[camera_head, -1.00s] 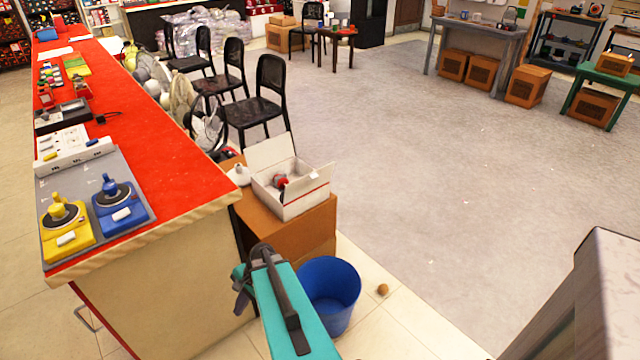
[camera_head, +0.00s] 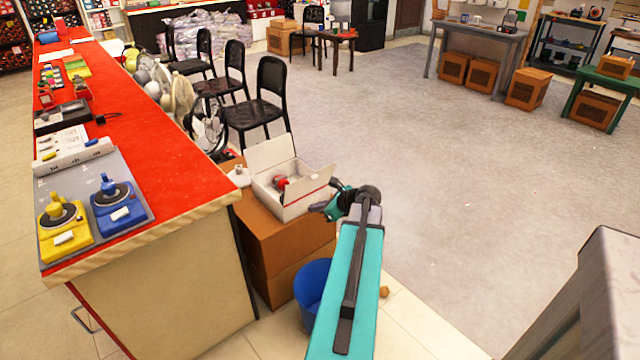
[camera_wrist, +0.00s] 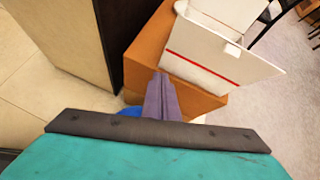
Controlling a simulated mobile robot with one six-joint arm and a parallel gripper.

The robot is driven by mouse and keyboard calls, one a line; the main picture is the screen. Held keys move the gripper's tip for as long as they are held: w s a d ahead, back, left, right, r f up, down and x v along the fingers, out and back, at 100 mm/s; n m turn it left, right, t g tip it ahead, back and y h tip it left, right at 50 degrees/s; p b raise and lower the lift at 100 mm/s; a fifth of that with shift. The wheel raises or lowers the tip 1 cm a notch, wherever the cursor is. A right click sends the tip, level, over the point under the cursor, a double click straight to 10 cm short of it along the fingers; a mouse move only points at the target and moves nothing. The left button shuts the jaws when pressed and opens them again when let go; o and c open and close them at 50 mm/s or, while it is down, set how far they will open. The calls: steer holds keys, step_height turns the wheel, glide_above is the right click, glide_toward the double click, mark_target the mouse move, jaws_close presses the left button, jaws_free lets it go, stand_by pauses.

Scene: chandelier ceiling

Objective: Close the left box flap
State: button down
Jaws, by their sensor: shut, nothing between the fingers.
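An open white box (camera_head: 303,203) with a red stripe sits on a brown carton. One white flap (camera_head: 268,152) stands raised at its far side. A red object (camera_head: 281,183) lies inside. In the wrist view the box's striped white side (camera_wrist: 215,62) slants across the upper right, with a small white tab at its top edge; which flap is the left one I cannot tell. My gripper (camera_head: 317,208) is at the box's near right side in the head view. In the wrist view its fingers (camera_wrist: 159,80) are shut and empty, pointing at the carton just below the box; contact is unclear.
The brown carton (camera_head: 280,245) stands beside the red-topped counter (camera_head: 150,150). A blue bucket (camera_head: 312,285) is on the floor below my arm, partly hidden. Black chairs (camera_head: 262,100) stand behind the box. The grey floor to the right is open.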

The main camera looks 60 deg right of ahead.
steer(key=s+d+r+m+t+h, duration=0.1)
steer(key=s+d+r+m+h, duration=0.1)
steer(key=s+d+r+m, duration=0.2)
steer(key=s+d+r, duration=0.2)
steer(key=d, duration=0.1)
steer(key=shift+s+d+r, duration=0.2)
steer(key=shift+s+d, duration=0.15)
steer(key=shift+s, duration=0.05)
steer(key=w+r+x, duration=0.1)
steer(key=r+x, duration=0.1)
steer(key=x, duration=1)
steer(key=shift+w+d+p, duration=0.45)
steer(key=shift+w, duration=0.05)
